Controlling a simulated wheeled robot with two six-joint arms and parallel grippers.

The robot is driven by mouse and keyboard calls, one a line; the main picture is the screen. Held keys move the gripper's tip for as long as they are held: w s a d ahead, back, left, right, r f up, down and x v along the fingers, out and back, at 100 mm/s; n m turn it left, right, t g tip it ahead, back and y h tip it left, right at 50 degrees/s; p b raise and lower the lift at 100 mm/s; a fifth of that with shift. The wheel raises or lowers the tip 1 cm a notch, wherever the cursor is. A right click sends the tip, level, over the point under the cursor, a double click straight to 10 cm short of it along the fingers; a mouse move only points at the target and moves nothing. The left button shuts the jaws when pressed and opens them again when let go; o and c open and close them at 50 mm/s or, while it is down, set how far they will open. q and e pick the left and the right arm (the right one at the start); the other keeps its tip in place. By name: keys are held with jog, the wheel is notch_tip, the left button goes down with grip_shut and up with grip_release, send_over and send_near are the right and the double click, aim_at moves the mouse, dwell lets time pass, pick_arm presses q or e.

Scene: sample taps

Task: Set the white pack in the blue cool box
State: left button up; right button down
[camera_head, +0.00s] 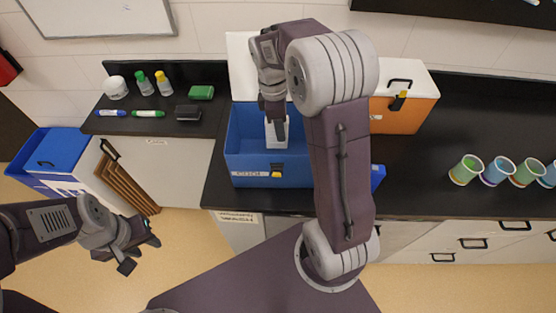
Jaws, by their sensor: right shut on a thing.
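The blue cool box (247,160) stands on the black counter with its lid up at the back. The white pack (276,136) is upright inside the box opening, below my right gripper (275,116). My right gripper points down and is shut on the pack's top. Whether the pack touches the box floor I cannot tell. My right arm hides the right part of the box. My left gripper (138,252) is open and empty, low at the left over the floor, away from the box.
An orange box (405,108) with a white lid stands right of the cool box. Several coloured cups (466,169) stand at the right. A blue bin (62,150) stands on the floor.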

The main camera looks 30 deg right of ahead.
aim_at(281, 147)
notch_tip(281, 147, down, 5)
jog(key=shift+f, duration=0.1)
jog(key=shift+w+d, duration=0.1)
jog(key=f, duration=0.3)
jog(key=shift+s+f, duration=0.2)
jog(key=shift+w+f, duration=0.15)
jog(key=shift+f, duration=0.05)
jog(key=c, duration=1)
grip_release()
jog(key=r, duration=0.4)
jog(key=a+r, duration=0.1)
jog(key=r, duration=0.7)
jog(key=shift+w+a+p, duration=0.2)
jog(key=shift+w+p, duration=0.1)
